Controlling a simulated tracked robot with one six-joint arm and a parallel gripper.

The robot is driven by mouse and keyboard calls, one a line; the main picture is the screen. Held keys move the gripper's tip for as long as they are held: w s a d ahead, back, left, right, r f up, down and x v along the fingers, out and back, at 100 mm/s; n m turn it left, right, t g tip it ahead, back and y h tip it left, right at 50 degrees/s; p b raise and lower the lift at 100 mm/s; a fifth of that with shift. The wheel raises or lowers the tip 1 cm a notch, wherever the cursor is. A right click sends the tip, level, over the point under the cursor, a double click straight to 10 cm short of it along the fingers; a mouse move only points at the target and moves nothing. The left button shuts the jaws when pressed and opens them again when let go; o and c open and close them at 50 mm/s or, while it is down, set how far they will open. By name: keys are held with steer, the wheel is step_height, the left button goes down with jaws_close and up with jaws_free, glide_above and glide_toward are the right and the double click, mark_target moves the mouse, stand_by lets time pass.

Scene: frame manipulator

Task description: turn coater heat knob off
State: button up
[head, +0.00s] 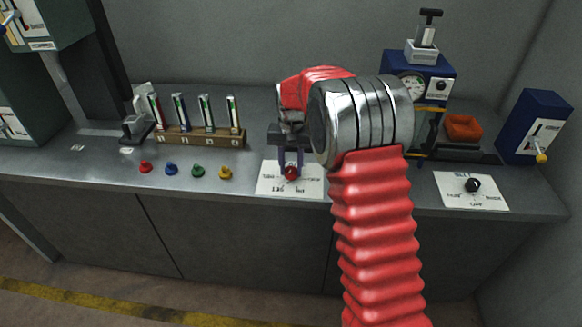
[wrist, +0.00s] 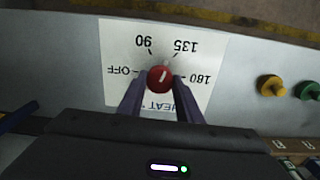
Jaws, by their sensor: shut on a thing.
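The red heat knob (wrist: 160,79) sits on a white dial plate (wrist: 190,40) marked OFF, 90, 135, 180 and HEAT, seen upside down in the wrist view. A white line on the knob appears to point toward the 135 mark; OFF is to the left. My gripper (wrist: 159,84) has one dark finger on each side of the knob and is shut on it. In the head view the knob (head: 291,173) shows between the fingers of my gripper (head: 290,166) on the plate (head: 310,187) near the counter's front edge.
Red, blue, green and yellow small knobs (head: 198,171) stand left of the plate, before a rack of tubes (head: 200,137). Another plate with a black knob (head: 473,185) lies right. A blue press-like device (head: 430,67) and an orange tray (head: 464,127) stand behind.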

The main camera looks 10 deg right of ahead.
mark_target(292, 169)
steer(key=n, duration=1.3)
steer(key=shift+n, duration=0.3)
steer(key=n, duration=0.4)
steer(key=shift+d+n, duration=0.1)
steer(key=shift+n, duration=1.8)
steer(key=o, duration=1)
steer(key=shift+o, duration=0.2)
steer(key=shift+r, duration=0.15)
step_height(292, 169, up, 14)
steer(key=shift+f, duration=0.25)
